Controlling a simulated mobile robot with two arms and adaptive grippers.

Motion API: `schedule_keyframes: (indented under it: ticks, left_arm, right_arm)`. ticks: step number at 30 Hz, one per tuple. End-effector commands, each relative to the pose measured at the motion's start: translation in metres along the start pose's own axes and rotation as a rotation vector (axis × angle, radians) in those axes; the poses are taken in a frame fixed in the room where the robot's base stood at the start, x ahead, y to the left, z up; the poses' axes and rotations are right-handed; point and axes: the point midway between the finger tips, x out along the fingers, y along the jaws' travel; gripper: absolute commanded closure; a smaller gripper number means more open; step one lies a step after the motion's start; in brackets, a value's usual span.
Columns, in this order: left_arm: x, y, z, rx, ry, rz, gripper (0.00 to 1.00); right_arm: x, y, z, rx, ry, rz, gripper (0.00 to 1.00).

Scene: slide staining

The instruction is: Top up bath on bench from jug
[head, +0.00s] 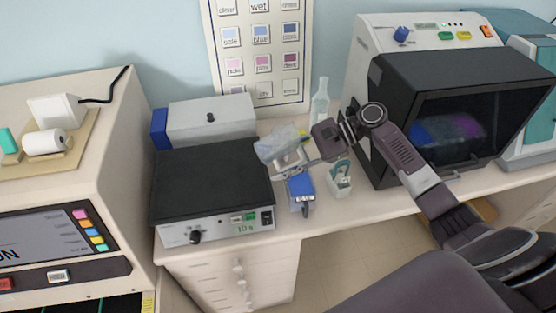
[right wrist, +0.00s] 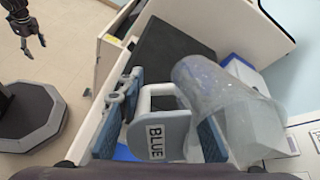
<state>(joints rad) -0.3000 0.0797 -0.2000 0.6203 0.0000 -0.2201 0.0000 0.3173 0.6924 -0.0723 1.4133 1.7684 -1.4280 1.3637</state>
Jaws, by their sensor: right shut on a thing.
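My right gripper (head: 295,159) is shut on the handle of a translucent jug (head: 277,144), above the bench between the black-topped unit and the hooded machine. In the right wrist view the fingers (right wrist: 158,125) close around the handle, marked BLUE, and the clear jug body (right wrist: 210,90) looks tilted. Whether liquid is in it or flowing I cannot tell. A small blue bath (head: 300,188) stands on the bench just below the gripper. My left gripper (right wrist: 33,45) hangs over the floor in the right wrist view, its fingers apart and empty; it is outside the head view.
A black-topped unit (head: 210,185) stands left of the bath. A white-and-teal holder (head: 340,182) is close on its right. A clear bottle (head: 320,102) stands behind, and a dark-hooded machine (head: 450,110) fills the right. The bench's front edge is close.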

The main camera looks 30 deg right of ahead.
Motion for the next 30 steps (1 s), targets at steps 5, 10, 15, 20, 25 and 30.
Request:
schedule_keyframes:
  ticks: [5, 10, 15, 20, 25, 30]
  left_arm:
    - [0.002, 0.000, 0.000, 0.000, 0.000, 0.000, 0.32]
    - [0.002, 0.000, 0.000, 0.000, 0.000, 0.000, 0.32]
    - [0.002, 0.000, 0.000, 0.000, 0.000, 0.000, 0.32]
    - [0.002, 0.000, 0.000, 0.000, 0.000, 0.000, 0.32]
    - [0.002, 0.000, 0.000, 0.000, 0.000, 0.000, 0.32]
    - [0.002, 0.000, 0.000, 0.000, 0.000, 0.000, 0.32]
  right_arm:
    - [-0.001, -0.001, -0.001, -0.005, 0.051, 0.019, 1.00]
    - [-0.002, -0.001, 0.000, -0.005, 0.051, 0.019, 1.00]
    - [-0.007, -0.001, -0.001, -0.021, 0.190, 0.082, 1.00]
    - [-0.011, 0.001, -0.005, -0.022, 0.320, 0.140, 1.00]
    - [-0.011, 0.002, -0.006, -0.017, 0.335, 0.146, 1.00]
    - [-0.012, 0.002, -0.006, -0.021, 0.352, 0.155, 1.00]
